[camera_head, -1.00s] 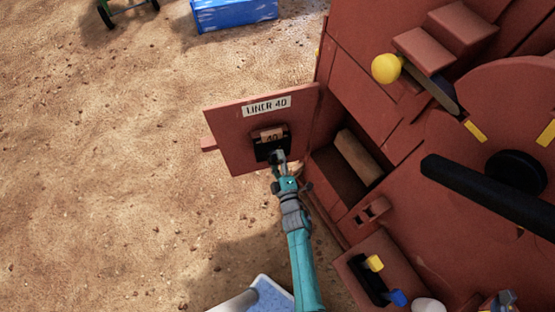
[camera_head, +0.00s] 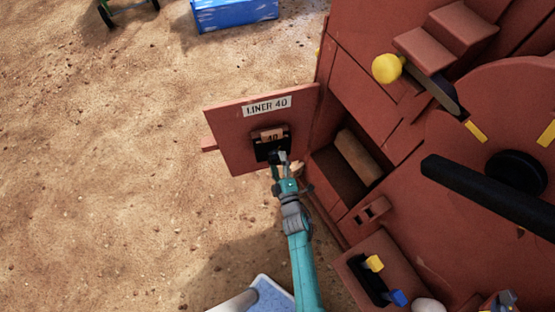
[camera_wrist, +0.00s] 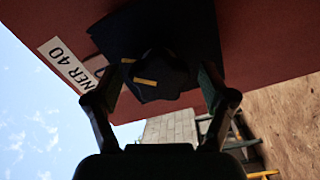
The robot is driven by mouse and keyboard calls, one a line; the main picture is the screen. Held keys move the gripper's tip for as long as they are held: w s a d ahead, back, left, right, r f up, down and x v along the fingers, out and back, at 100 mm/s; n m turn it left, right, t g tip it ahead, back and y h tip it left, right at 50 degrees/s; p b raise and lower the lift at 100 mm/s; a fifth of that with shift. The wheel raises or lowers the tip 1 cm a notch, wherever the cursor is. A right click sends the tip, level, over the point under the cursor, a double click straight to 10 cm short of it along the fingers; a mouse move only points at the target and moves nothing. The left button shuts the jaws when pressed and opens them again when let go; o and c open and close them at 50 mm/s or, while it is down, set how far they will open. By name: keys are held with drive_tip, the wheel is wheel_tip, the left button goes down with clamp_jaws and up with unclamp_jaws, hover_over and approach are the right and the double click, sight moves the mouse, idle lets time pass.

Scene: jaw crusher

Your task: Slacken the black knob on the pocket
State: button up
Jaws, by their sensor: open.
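The black pocket (camera_head: 261,147) is on the red door marked LINER 40 (camera_head: 229,124), with a tan tag reading 40 (camera_head: 271,136) showing at its top. In the wrist view the black knob (camera_wrist: 158,76), with a yellow mark on its face, is in front of the dark pocket (camera_wrist: 195,30). My gripper (camera_head: 279,157) is at the lower part of the pocket. In the wrist view its open fingers (camera_wrist: 158,88) stand on either side of the knob. I cannot tell whether either finger touches it. The knob is hidden by my gripper in the head view.
The red crusher body (camera_head: 395,195) stands close on the right, with an open compartment (camera_head: 333,176) beside the door. A black bar (camera_head: 485,195) and a yellow ball knob (camera_head: 387,68) stick out from it. Sandy ground on the left is open.

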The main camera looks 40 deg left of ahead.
drive_tip(key=v, duration=1.1)
drive_tip(key=shift+s, duration=0.15)
drive_tip(key=shift+d, duration=0.1)
